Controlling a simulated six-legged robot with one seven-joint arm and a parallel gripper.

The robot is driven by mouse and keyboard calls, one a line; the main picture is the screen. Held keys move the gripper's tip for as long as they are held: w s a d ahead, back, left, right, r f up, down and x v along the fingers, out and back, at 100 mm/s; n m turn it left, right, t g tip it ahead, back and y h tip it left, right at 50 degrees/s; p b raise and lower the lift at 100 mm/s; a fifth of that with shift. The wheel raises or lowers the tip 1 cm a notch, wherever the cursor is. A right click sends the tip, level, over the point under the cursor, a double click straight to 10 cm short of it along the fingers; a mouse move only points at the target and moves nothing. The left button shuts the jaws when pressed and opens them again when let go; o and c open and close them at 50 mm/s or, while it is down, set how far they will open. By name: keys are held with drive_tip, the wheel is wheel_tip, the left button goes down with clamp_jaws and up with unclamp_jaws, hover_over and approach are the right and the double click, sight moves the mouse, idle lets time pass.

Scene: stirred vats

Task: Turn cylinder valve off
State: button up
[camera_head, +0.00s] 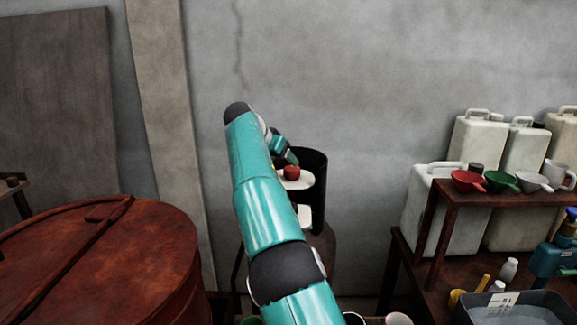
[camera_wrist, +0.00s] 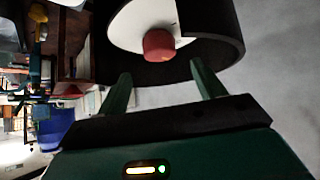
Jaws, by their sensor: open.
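The cylinder valve (camera_head: 291,173) is a small red knob on top of a white cylinder (camera_head: 297,182). A dark curved guard (camera_head: 315,165) stands around the cylinder's back and right side. In the wrist view the red valve knob (camera_wrist: 158,46) sits just beyond and between my fingertips, in front of the white cylinder top (camera_wrist: 125,27). My gripper (camera_wrist: 160,80) is open, with a green finger on each side and nothing between them. In the head view my arm hides part of the cylinder's left side, and my gripper shows only partly beside the knob.
A rusty round vat (camera_head: 110,265) stands at the left. At the right, a wooden shelf (camera_head: 500,195) holds coloured scoops, with pale jerrycans (camera_head: 478,140) behind. A grey wall (camera_head: 370,90) closes the back. A blue container (camera_wrist: 62,128) shows in the wrist view.

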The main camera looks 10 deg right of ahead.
drive_tip(key=v, duration=0.5)
drive_tip(key=shift+s+a+r, duration=0.15)
drive_tip(key=shift+a+r, duration=0.1)
drive_tip(key=s+d+r+n+g+y, duration=0.1)
drive_tip(key=s+d+y, duration=0.1)
drive_tip(key=s+d, duration=0.5)
drive_tip(key=s+d+r+n+y, duration=0.1)
drive_tip(key=s+d+n+y, duration=0.1)
drive_tip(key=s+d, duration=0.6)
drive_tip(key=s+a+f+n+y, duration=0.1)
drive_tip(key=s+f, duration=0.4)
drive_tip(key=s, duration=0.6)
drive_tip(key=s+a+f+n, duration=0.3)
drive_tip(key=s+f, duration=0.3)
drive_tip(key=s, duration=0.4)
drive_tip(key=s+a+f+n+y, duration=0.1)
drive_tip(key=s+a+f+n, duration=0.1)
drive_tip(key=s+f, duration=0.4)
drive_tip(key=s+a, duration=0.1)
drive_tip(key=s, duration=0.4)
drive_tip(key=shift+s+a+t+y, duration=0.3)
drive_tip(key=shift+s+a, duration=0.05)
drive_tip(key=shift+a, duration=0.05)
drive_tip(key=c, duration=0.6)
drive_tip(key=shift+a, duration=0.1)
drive_tip(key=shift+c, duration=0.6)
